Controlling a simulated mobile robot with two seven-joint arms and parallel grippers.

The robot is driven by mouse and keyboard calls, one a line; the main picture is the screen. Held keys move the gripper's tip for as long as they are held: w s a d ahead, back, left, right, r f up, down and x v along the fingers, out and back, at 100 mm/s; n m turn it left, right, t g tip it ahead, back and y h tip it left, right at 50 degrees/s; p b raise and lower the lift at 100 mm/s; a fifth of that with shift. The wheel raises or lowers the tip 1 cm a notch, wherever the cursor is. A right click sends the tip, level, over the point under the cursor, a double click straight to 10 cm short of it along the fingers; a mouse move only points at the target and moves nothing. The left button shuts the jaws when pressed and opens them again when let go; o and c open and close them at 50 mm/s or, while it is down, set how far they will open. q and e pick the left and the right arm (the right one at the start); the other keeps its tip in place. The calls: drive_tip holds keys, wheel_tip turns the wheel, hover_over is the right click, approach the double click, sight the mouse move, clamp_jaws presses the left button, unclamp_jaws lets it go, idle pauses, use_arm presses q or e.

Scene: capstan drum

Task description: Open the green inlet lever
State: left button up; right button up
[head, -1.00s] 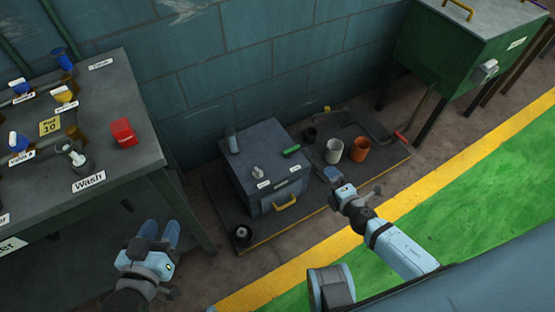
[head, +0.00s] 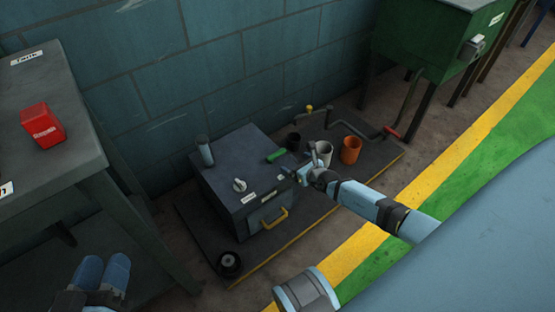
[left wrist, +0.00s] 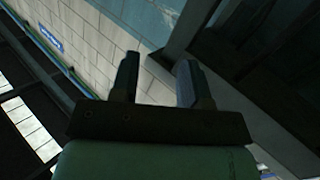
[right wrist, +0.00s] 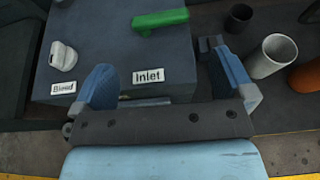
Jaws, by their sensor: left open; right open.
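The green inlet lever (head: 276,156) lies on top of the dark grey box (head: 217,180), near its right back edge. In the right wrist view the green lever (right wrist: 160,22) is beyond the Inlet label (right wrist: 148,76), ahead of the fingers. My right gripper (head: 292,168) is open and empty at the box's right front corner, a little short of the lever; its fingers (right wrist: 172,82) also show in the right wrist view. My left gripper (head: 104,270) is open and empty at the lower left, beside the table; its fingers (left wrist: 157,80) show in the left wrist view.
A white knob (head: 240,185) and an upright grey-blue cylinder (head: 204,150) stand on the box. A white cup (head: 323,154), an orange cup (head: 350,150) and a dark cup (head: 293,141) stand right of it.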

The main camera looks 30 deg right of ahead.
sight(278, 155)
drive_tip(key=b+x, duration=0.5)
drive_tip(key=x, duration=0.4)
drive_tip(key=shift+w+f, duration=0.3)
use_arm(q)
drive_tip(key=w+m, duration=0.1)
drive_tip(key=w+a+m+t, duration=0.1)
drive_tip(key=w+m+h, duration=0.1)
drive_tip(key=m, duration=0.1)
drive_tip(key=shift+a+f+t+b, duration=0.2)
drive_tip(key=shift+a+t+b, duration=0.1)
drive_tip(key=shift+a, duration=0.05)
use_arm(e)
drive_tip(key=shift+w+a, duration=0.1)
drive_tip(key=shift+w, duration=0.35)
